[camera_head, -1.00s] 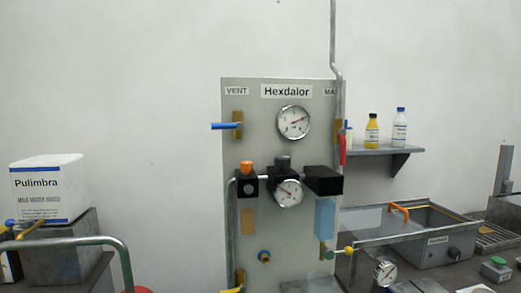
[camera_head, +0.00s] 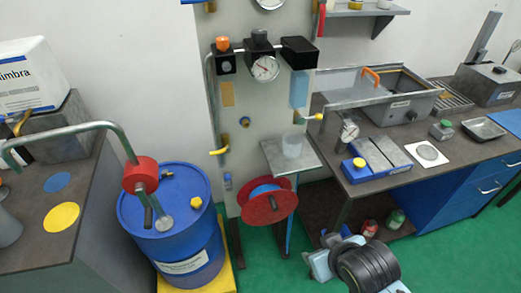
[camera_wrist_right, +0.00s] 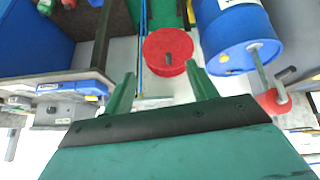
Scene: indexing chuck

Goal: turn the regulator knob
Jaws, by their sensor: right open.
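The grey panel (camera_head: 238,130) in the head view carries a dark regulator knob (camera_head: 259,36) above a round gauge (camera_head: 265,68). An orange knob (camera_head: 222,43) sits on a black block to its left, and another black block (camera_head: 299,52) is to its right. Both knobs are free, with no gripper near them. My right gripper (camera_wrist_right: 160,88) is open and empty in the right wrist view, its two green fingers apart, with a red reel beyond them. Part of my right arm shows low in the head view, well below the knobs. My left gripper is not in view.
A blue drum (camera_head: 174,222) with a bent pipe stands left of the panel. A workbench (camera_head: 448,150) with a tank and gauge is on the right.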

